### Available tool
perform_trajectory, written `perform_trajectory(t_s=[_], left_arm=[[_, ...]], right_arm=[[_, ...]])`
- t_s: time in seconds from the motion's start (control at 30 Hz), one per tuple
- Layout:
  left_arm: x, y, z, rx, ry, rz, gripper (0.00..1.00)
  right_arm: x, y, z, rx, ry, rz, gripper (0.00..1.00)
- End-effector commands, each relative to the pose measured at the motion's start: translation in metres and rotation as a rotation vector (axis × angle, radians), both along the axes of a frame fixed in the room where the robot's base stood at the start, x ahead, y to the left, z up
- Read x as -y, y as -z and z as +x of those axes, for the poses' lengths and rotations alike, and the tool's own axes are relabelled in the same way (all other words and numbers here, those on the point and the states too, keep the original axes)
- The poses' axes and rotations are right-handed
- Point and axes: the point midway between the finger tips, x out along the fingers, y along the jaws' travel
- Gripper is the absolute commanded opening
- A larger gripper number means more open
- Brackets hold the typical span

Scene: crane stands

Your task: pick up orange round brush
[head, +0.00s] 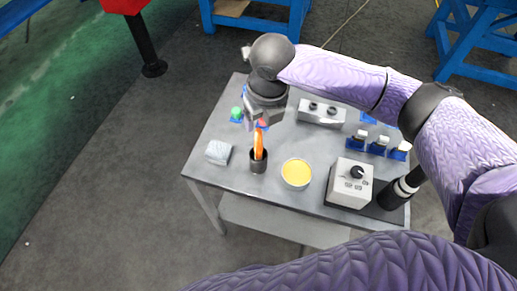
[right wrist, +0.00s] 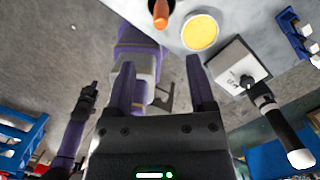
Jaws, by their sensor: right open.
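The orange round brush (head: 259,142) stands upright in a dark cup (head: 258,162) on the grey table. In the right wrist view the orange brush (right wrist: 160,14) shows at the top edge, partly cut off. My right gripper (head: 262,116) is above and just behind the brush in the head view, apart from it as far as I can tell. In the right wrist view its two fingers (right wrist: 161,72) are spread wide with nothing between them. A dark shape on a purple arm (right wrist: 88,97) at the left of that view looks like my left gripper; its jaws are unclear.
A yellow-filled round tin (head: 296,173) and a white control box (head: 351,184) stand right of the cup. A grey cloth-like block (head: 218,152) lies left. A grey box (head: 321,112) and blue-based items (head: 377,147) are behind. The table's front left is clear.

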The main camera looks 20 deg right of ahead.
Motion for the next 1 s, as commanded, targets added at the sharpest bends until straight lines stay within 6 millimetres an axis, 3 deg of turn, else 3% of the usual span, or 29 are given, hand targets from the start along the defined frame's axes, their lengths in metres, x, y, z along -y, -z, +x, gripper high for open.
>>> perform_trajectory(t_s=[0.1,0.43,0.73,1.0], left_arm=[[0.000,0.009,-0.001,-0.002,0.001,0.000,0.00],[0.000,0.028,-0.003,-0.007,0.002,0.000,0.00],[0.000,0.029,-0.003,-0.007,0.003,0.000,0.00],[0.000,0.029,-0.003,-0.007,0.002,0.001,0.00]], right_arm=[[0.000,0.027,0.004,-0.005,-0.009,-0.002,0.70],[-0.001,0.084,0.021,-0.002,-0.007,-0.001,0.70],[-0.001,0.091,0.023,0.002,-0.008,-0.001,0.70],[-0.001,0.091,0.023,0.002,-0.007,-0.001,0.13]])
